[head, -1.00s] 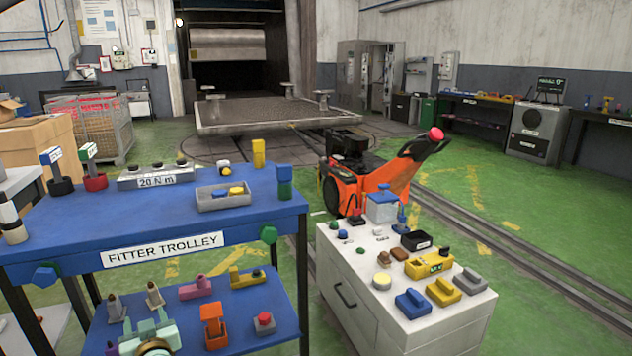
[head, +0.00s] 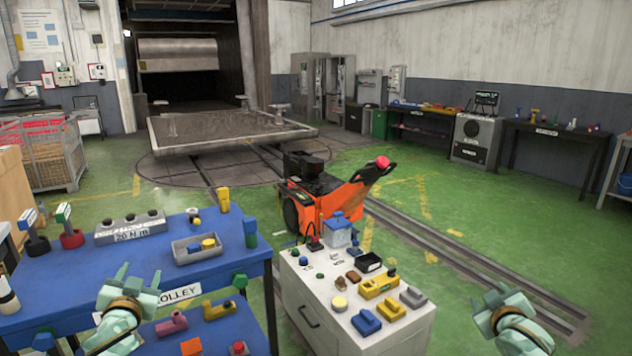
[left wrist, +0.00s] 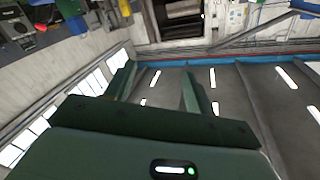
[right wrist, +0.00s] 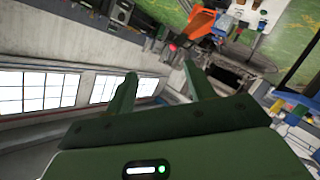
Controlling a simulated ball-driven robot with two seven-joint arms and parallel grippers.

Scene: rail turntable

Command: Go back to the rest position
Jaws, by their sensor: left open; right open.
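My left gripper (head: 135,278) is raised in front of the blue fitter trolley (head: 110,245), covering part of its label in the head view. In the left wrist view its two fingers (left wrist: 155,82) stand apart with nothing between them. My right gripper (head: 502,298) is raised over the green floor, right of the white cabinet (head: 318,318), clear of it. In the right wrist view its fingers (right wrist: 162,85) are also apart and empty.
The white cabinet's top carries several small coloured parts. An orange tugger (head: 325,200) stands behind it. Rails (head: 450,260) cross the floor at the right. Workbenches (head: 540,135) line the back right wall. Green floor between is open.

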